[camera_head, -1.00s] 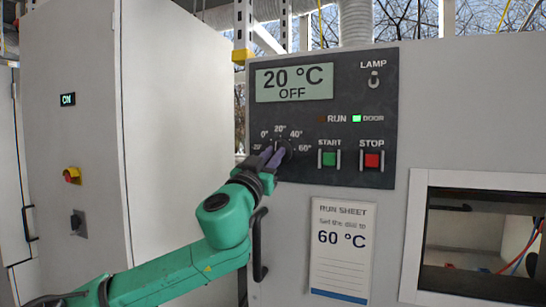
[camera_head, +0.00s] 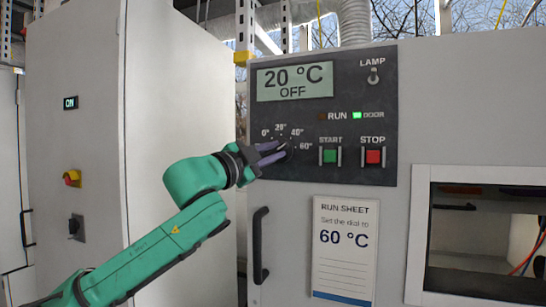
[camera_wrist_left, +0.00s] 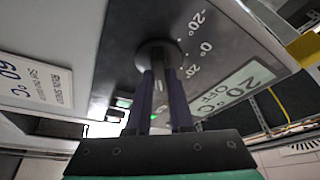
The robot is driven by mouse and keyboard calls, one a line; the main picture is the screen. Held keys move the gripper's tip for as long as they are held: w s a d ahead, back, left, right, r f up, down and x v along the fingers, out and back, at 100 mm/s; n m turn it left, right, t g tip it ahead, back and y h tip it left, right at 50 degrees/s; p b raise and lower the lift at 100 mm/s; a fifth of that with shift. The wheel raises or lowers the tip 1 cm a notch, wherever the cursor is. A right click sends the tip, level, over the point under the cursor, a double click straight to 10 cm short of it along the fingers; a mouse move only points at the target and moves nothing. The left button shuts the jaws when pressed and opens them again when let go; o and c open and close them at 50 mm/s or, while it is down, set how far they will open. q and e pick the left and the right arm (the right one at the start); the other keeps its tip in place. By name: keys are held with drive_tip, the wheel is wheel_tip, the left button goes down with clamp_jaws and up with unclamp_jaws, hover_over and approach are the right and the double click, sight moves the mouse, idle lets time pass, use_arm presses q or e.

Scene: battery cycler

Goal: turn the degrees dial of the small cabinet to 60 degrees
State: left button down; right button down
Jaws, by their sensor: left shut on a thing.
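The degrees dial is a round dark knob on the black control panel (camera_head: 340,90), with marks from -20° to 60° around it. In the left wrist view the dial (camera_wrist_left: 157,52) shows at the tips of the fingers. My left gripper (camera_head: 279,152) reaches it from the left, its two purple-grey fingers shut on the knob, one above the other. The fingers hide much of the knob in the head view, and I cannot read its pointer. The display (camera_head: 295,82) reads 20 °C, OFF. My right gripper is not in view.
Right of the dial are the green START button (camera_head: 330,156) and the red STOP button (camera_head: 373,156). A lamp switch (camera_head: 374,76) is above. Below are a run sheet (camera_head: 344,250) reading 60 °C and a black door handle (camera_head: 260,245). The DOOR light is green.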

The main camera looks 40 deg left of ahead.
use_arm(q)
drive_tip(key=m+g+p, duration=0.1)
drive_tip(key=m, duration=0.2)
drive_tip(key=shift+r+h, duration=0.2)
drive_tip(key=shift+h, duration=0.1)
drive_tip(key=shift+m+g+p, duration=0.3)
drive_tip(key=shift+m, duration=0.7)
drive_tip(key=shift+f, duration=0.1)
drive_tip(key=c, duration=0.8)
unclamp_jaws()
drive_tip(key=shift+a, duration=0.1)
